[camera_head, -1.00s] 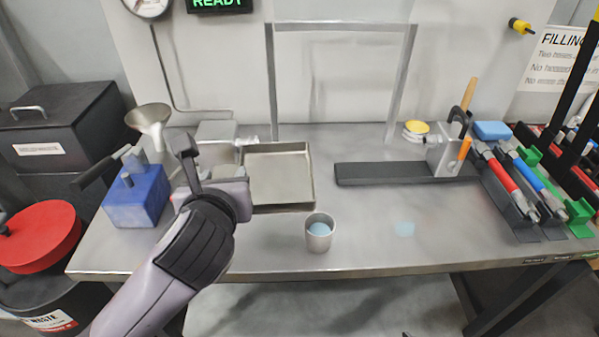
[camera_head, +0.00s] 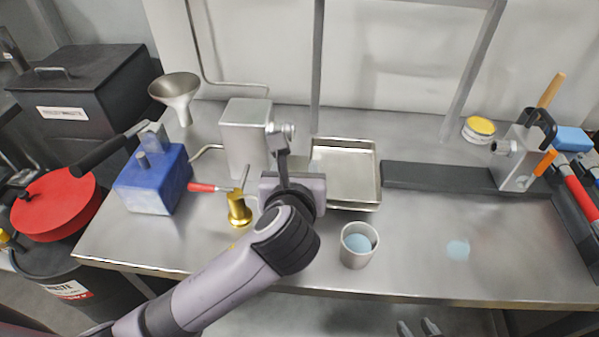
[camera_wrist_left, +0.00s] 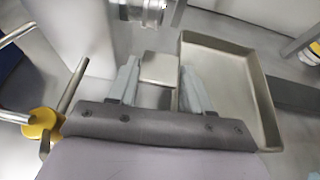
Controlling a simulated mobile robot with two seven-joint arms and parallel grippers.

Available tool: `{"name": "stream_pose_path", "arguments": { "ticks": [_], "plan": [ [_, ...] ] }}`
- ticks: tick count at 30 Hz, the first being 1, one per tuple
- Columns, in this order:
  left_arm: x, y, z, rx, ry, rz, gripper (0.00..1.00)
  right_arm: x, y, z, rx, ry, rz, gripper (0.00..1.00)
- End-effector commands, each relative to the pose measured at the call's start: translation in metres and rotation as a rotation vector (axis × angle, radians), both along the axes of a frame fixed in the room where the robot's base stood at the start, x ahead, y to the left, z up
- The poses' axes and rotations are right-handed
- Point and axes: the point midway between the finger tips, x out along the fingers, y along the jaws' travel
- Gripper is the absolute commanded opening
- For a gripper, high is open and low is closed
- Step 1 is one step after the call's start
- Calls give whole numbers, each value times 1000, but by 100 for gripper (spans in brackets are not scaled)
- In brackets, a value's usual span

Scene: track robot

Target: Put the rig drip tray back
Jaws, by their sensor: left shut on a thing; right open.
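The drip tray (camera_head: 345,207) is a shallow, empty rectangular metal tray on or just above the bench, right of the rig's grey block (camera_head: 246,140) and its round fitting (camera_head: 288,131). In the left wrist view the tray (camera_wrist_left: 262,112) lies right of the fingers. My left gripper (camera_head: 284,165) is at the tray's left side. It is shut on a small flat metal tab (camera_wrist_left: 160,68), which appears to belong to the tray. My right gripper (camera_head: 419,328) shows only as two fingertips, apart and empty, at the bottom edge.
A cup (camera_head: 358,257) with blue inside stands in front of the tray. A brass piece with a red handle (camera_head: 239,209) and a blue box (camera_head: 152,187) stand left. A dark strip (camera_head: 440,177) lies close right of the tray. The front right of the bench is mostly clear.

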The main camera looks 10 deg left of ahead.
Motion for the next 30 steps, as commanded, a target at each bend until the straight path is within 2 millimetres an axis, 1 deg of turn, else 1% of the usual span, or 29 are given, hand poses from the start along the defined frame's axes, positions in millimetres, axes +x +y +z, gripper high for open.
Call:
{"name": "stream_pose_path", "arguments": {
  "ticks": [1, 3, 8, 15, 16, 17, 19, 29, 30],
  "plan": [
    [0, 0, -12, 1, 0, 1, 0, 0, 0, -4, 0, 0, 0, 43],
    [0, 0, -21, 0, 0, 0, 0, 0, 0, -6, 0, 1, 0, 43],
    [4, 0, -26, -2, -4, 1, 0, 0, 0, -6, 0, 1, 0, 43],
    [41, 2, -26, -3, -4, 1, 0, 0, 0, -8, 0, 0, 0, 43],
    [42, 2, -28, -3, -1, 1, 0, 0, 0, -8, 0, 0, 0, 43],
    [40, 2, -35, -2, 2, 1, 0, 0, 0, -10, 0, 0, 0, 43],
    [40, 2, -38, -1, 0, -1, 0, 1, 0, -10, 0, -1, 0, 43],
    [40, 2, -39, 0, -2, -1, 0, 1, 0, -8, 0, -2, -1, 43],
    [40, 2, -41, 1, 0, 0, 52, 1, 0, -8, 0, -2, -1, 43]
  ]
}}
